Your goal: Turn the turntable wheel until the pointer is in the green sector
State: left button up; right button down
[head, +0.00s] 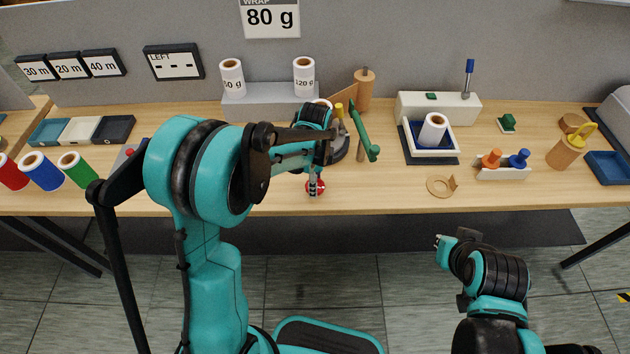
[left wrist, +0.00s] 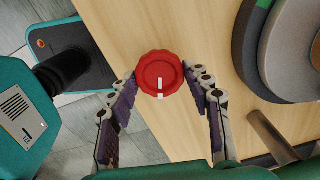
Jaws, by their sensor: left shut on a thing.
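The red turntable wheel (head: 315,187), a scalloped knob, sits near the table's front edge. In the left wrist view the wheel (left wrist: 160,76) has a white mark on its face, toward the bottom of the picture, and a white mark below it. My left gripper (left wrist: 168,84) is shut on the wheel, one finger on each side. A dark round turntable (left wrist: 255,60) stands beside it, with a bit of green at its top edge; my arm partly hides it in the head view. I cannot make out the pointer or the whole green sector. My right gripper (head: 442,240) is in front of the table, away from everything.
A green bar (head: 362,130) and a wooden post stand close to the turntable.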

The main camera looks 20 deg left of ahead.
pick_arm(q)
jog(key=m, duration=0.4)
jog(key=shift+m, duration=0.3)
jog(key=m, duration=0.3)
jog(key=shift+m, duration=0.4)
jog(key=m, duration=0.3)
jog(key=shift+m, duration=2)
jog(key=o, duration=1.1)
jog(key=shift+o, duration=0.2)
jog(key=shift+r, duration=0.1)
